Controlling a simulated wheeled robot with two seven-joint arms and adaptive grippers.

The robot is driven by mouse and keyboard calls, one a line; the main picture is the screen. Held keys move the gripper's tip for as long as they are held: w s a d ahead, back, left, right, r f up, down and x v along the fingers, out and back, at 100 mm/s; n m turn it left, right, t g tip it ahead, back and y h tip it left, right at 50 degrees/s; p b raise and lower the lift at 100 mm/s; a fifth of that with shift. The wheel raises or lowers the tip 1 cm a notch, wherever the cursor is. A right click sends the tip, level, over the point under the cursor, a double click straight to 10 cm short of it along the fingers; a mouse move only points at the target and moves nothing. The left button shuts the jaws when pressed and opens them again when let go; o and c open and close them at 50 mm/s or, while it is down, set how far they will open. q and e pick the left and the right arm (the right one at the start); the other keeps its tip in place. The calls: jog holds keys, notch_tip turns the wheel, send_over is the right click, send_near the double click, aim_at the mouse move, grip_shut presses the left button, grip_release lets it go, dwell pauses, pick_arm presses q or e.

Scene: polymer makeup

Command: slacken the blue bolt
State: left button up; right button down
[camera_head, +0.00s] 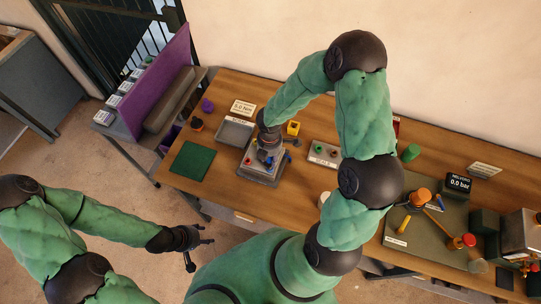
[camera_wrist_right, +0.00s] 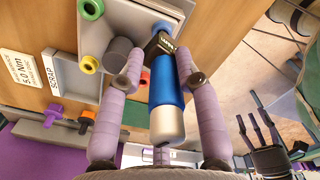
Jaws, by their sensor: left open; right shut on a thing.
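My right gripper (camera_head: 266,146) is over a grey fixture plate (camera_head: 258,177) on the wooden table. In the right wrist view its fingers (camera_wrist_right: 158,85) are shut on a blue-handled tool (camera_wrist_right: 166,92) with a pale metal end and a dark head with a small display. The tool lies over the plate, which also shows in this view (camera_wrist_right: 112,68). Yellow (camera_wrist_right: 88,64), green (camera_wrist_right: 91,9) and red (camera_wrist_right: 145,78) collars show around it. My left gripper (camera_head: 203,246) is open and empty, off the table's front.
A green mat (camera_head: 192,161) and a grey tray (camera_head: 234,133) lie left of the plate. A purple panel (camera_head: 153,83) rises at the left. Equipment fills the right end.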

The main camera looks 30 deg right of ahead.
jog(key=shift+s+a+f, duration=0.2)
jog(key=shift+a, duration=0.15)
jog(key=shift+n, duration=0.3)
jog(key=c, duration=1.1)
grip_release()
jog(key=o, duration=0.3)
jog(key=shift+w+a, duration=0.1)
jog(key=shift+w+a+r, duration=0.1)
jog(key=shift+d+r, duration=0.1)
jog(key=shift+d, duration=0.15)
jog(key=shift+d+r, duration=0.1)
jog(key=shift+r, duration=0.2)
jog(key=r, duration=1.1)
jog(key=shift+a+r, duration=0.15)
jog(key=shift+a, duration=0.1)
